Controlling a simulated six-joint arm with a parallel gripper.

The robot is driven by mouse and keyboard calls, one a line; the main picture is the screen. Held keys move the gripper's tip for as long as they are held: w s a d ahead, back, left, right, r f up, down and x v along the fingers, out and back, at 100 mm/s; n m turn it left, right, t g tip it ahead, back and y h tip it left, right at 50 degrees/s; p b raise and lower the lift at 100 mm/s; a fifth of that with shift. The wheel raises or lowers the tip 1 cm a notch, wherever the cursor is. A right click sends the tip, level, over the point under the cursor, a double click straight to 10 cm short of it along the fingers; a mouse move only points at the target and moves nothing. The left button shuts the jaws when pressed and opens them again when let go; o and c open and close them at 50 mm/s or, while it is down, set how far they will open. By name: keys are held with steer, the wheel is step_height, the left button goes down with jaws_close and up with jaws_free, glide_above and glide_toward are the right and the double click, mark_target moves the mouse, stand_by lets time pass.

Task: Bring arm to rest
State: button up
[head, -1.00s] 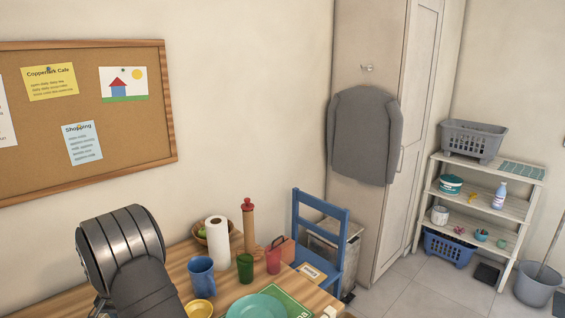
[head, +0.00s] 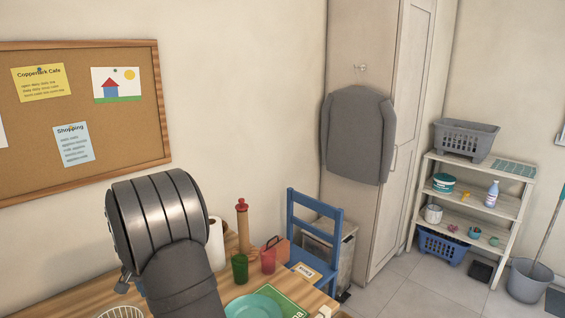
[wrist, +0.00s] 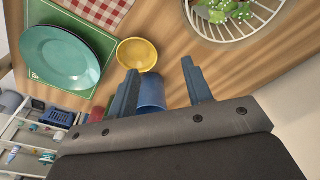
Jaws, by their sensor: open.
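My gripper (wrist: 160,88) shows in the wrist view with its two blue-grey fingers apart. It is open. A blue cup (wrist: 151,93) shows between and beyond the fingers, partly hidden by the gripper body; I cannot tell how far off it is.
The table holds a teal plate (head: 254,306), a green cup (head: 240,267), a red cup (head: 268,260), a paper towel roll (head: 216,245), a yellow bowl (wrist: 138,54) and a wire basket (wrist: 235,18). A blue chair (head: 315,240) stands at its far end.

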steer(key=s+a+f+n, duration=0.4)
steer(key=s+a+n, duration=0.4)
steer(key=a, duration=0.2)
steer(key=s+a+f+n+g+y, duration=0.1)
steer(key=s+a+f+n, duration=0.4)
steer(key=s+a+n, duration=0.3)
steer(key=s+a, duration=0.1)
steer(key=a, duration=0.2)
steer(key=shift+s+a+f+n, duration=0.15)
steer(key=shift+f+n, duration=0.1)
steer(key=shift+n, duration=0.15)
